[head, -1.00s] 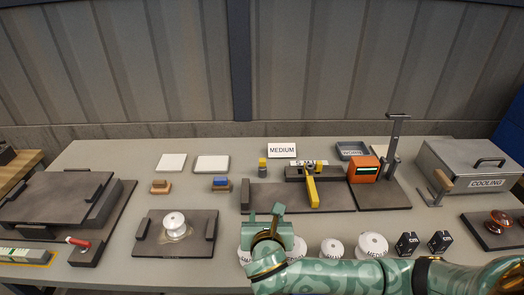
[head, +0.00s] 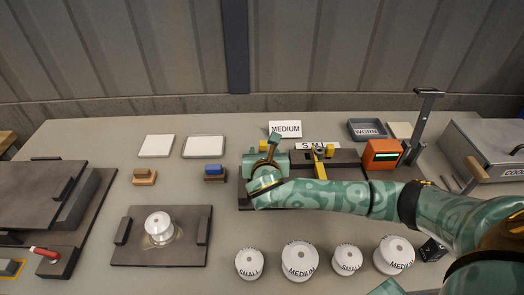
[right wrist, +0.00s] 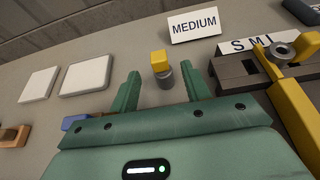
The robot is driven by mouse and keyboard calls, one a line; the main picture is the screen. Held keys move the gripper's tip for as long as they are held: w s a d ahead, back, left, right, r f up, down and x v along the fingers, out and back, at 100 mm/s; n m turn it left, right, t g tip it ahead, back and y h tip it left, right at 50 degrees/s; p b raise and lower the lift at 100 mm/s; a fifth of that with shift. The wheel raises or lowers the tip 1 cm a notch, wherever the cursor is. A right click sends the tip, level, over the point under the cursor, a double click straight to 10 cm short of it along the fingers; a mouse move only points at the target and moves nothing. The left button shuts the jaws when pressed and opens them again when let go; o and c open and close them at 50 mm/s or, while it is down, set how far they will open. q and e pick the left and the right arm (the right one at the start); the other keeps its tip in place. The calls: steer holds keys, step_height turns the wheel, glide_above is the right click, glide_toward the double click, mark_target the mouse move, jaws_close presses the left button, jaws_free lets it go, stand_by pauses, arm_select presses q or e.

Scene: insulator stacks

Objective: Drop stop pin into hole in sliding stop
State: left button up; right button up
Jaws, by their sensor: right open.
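The stop pin, a grey cylinder with a yellow top (right wrist: 160,66), stands upright on the table in the right wrist view. In the head view my right gripper hides most of it. My right gripper (right wrist: 160,84) is open and empty. Its two fingers point towards the pin, which shows between and just beyond the fingertips. In the head view the right gripper (head: 268,147) is over the left part of the dark stop fixture. The yellow sliding stop (right wrist: 293,108) sits across the rail by the S M L scale, with a round hole (right wrist: 281,51) in its raised ring. My left gripper is out of view.
A MEDIUM card (head: 285,129) stands behind the pin. White pads (head: 204,147) and a blue-topped block (head: 214,171) lie to the left. An orange meter (head: 381,154) is to the right. Several white insulators (head: 300,260) stand in front, below my right arm.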

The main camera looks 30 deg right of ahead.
mark_target(263, 148)
steer(key=shift+w+d+f, duration=0.25)
steer(key=shift+w+d, duration=0.05)
steer(key=shift+w, duration=0.25)
steer(key=b+x, duration=0.2)
steer(key=x, duration=0.2)
steer(key=shift+a+f+b, duration=0.1)
steer(key=shift+f+b, duration=0.05)
steer(key=shift+b, duration=0.25)
steer(key=shift+w+f, duration=0.1)
steer(key=shift+w, duration=0.2)
steer(key=shift+c, duration=0.6)
jaws_close()
